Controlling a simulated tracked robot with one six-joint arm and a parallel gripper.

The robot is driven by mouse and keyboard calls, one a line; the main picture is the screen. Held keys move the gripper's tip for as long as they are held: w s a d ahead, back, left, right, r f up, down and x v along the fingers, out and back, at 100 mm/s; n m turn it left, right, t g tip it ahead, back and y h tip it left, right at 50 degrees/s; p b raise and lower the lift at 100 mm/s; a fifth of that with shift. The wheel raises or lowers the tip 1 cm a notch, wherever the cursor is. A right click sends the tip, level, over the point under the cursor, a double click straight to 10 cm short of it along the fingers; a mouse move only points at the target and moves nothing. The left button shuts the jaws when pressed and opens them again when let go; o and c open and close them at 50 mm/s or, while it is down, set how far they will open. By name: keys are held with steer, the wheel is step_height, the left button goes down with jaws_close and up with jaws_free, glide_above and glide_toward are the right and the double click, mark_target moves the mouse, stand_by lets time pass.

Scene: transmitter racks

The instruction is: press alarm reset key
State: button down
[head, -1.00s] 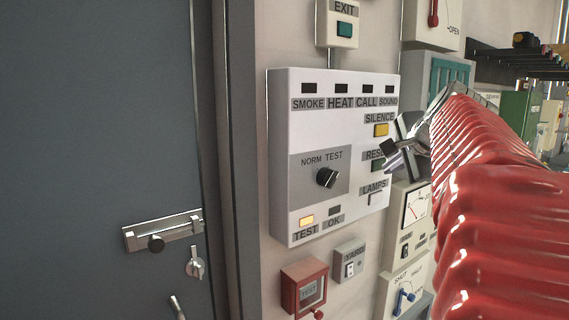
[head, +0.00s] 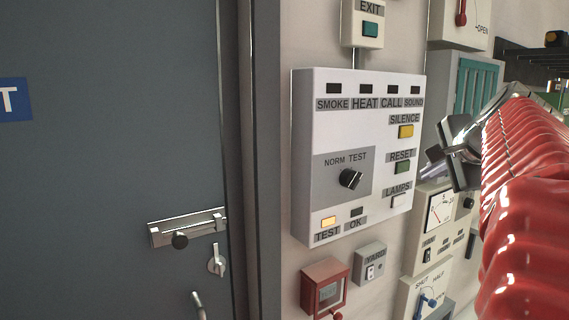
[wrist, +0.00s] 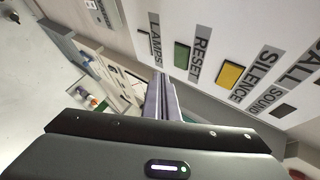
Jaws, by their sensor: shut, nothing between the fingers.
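The white alarm panel (head: 320,120) hangs on the wall right of the door. Its green key (head: 402,167), under the label RESET, is on the right side, between the yellow SILENCE key (head: 406,131) and the white LAMPS key (head: 399,201). In the wrist view the green key (wrist: 182,55) lies beyond the fingertips, beside the RESET label. My gripper (head: 432,170) is shut and empty, just right of the panel's edge and apart from the key. In the wrist view the closed fingers (wrist: 160,92) point towards the panel.
The panel's rotary knob (head: 350,179) points towards TEST, and the TEST lamp (head: 328,222) glows amber. A red box (head: 325,287) and a YARD switch (head: 369,262) are below. A gauge box (head: 439,210) sits below my gripper. A grey door (head: 110,130) stands left.

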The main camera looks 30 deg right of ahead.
steer(key=shift+s+d, duration=0.1)
steer(key=shift+s, duration=1.05)
